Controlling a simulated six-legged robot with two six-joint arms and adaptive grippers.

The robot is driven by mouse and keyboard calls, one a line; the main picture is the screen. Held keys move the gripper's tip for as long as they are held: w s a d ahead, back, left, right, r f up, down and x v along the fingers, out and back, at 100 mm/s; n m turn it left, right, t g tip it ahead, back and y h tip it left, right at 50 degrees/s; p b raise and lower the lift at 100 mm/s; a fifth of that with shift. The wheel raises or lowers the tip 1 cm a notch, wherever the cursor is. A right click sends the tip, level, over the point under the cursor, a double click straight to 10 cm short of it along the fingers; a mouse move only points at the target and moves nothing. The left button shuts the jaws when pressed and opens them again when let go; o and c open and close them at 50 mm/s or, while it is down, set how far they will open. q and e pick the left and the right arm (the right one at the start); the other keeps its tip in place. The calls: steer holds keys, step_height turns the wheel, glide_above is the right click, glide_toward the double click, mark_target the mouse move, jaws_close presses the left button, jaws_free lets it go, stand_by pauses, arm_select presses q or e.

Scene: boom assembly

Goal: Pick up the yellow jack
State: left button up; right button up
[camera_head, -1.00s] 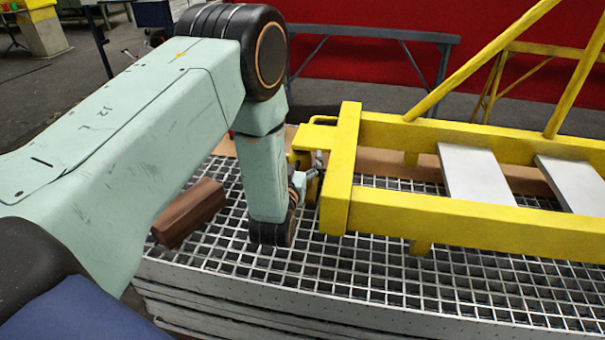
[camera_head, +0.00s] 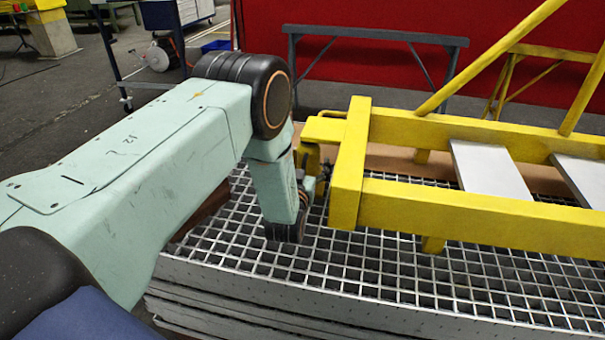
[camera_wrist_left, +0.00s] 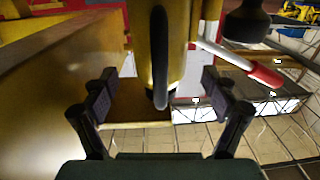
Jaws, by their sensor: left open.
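The yellow jack (camera_wrist_left: 172,45) is an upright yellow cylinder in the left wrist view, with a dark rounded strip down its front. A grey lever with a red end (camera_wrist_left: 262,74) shows to its right. My left gripper (camera_wrist_left: 158,92) is open, with one dark finger on each side of the jack's lower part; I cannot tell if they touch it. In the head view my left gripper (camera_head: 320,186) is small and partly hidden, just left of the yellow boom's end beam (camera_head: 350,165). The jack is mostly hidden there behind my wrist. My right gripper is not in view.
The yellow boom (camera_head: 450,205) with grey plates lies above a metal grating (camera_head: 330,270), extending right. A brown block (camera_head: 203,212) is mostly behind my arm. A grey trestle (camera_head: 375,35) stands behind. The near right grating is clear.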

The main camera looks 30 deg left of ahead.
arm_select(q)
steer(key=shift+x, duration=1.1)
steer(key=shift+a, duration=0.1)
steer(key=shift+c, duration=1.4)
steer(key=c, duration=1.5)
steer(key=shift+w+r, duration=0.2)
steer(key=shift+r, duration=0.25)
jaws_close()
steer(key=shift+f, duration=0.15)
